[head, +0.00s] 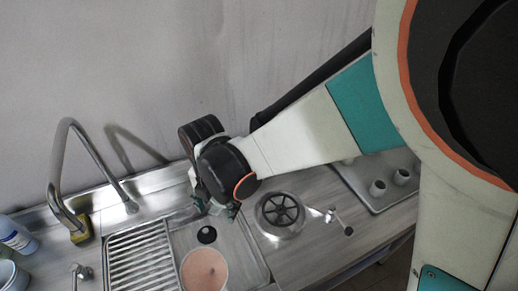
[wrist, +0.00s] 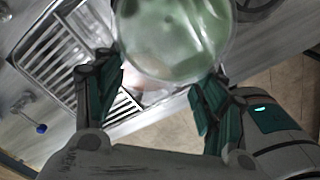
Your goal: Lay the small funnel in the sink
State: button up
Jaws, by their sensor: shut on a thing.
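My gripper (wrist: 160,85) is shut on a round, pale green, translucent thing, which looks like the small funnel (wrist: 175,40); its wide face fills the top middle of the wrist view between the teal fingers. In the head view my gripper (head: 213,207) is over the back of the sink (head: 247,240), and the held thing is mostly hidden by my wrist. The sink basin has a black drain (head: 207,234). A round pinkish thing (head: 205,268) is at the basin's front.
A ribbed drainer (head: 140,262) lies left of the basin, with a tall curved tap (head: 55,165) and yellow sponge (head: 80,232) behind. A bottle (head: 15,236) stands far left. A spoked round thing (head: 280,212) and a tray with small cups (head: 377,188) are to the right.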

notch_tip(320, 180, down, 20)
jog(key=b, duration=1.2)
jog(key=shift+r, duration=0.2)
jog(key=shift+b, duration=0.3)
jog(key=shift+f+b, duration=0.4)
jog(key=shift+f, duration=0.05)
jog(key=shift+f, duration=0.2)
jog(key=o, duration=0.8)
jog(key=shift+o, duration=0.2)
jog(key=shift+r, duration=0.1)
notch_tip(320, 180, up, 13)
jog(key=p, duration=0.4)
jog(key=shift+s+p, duration=0.15)
jog(key=shift+p, duration=0.15)
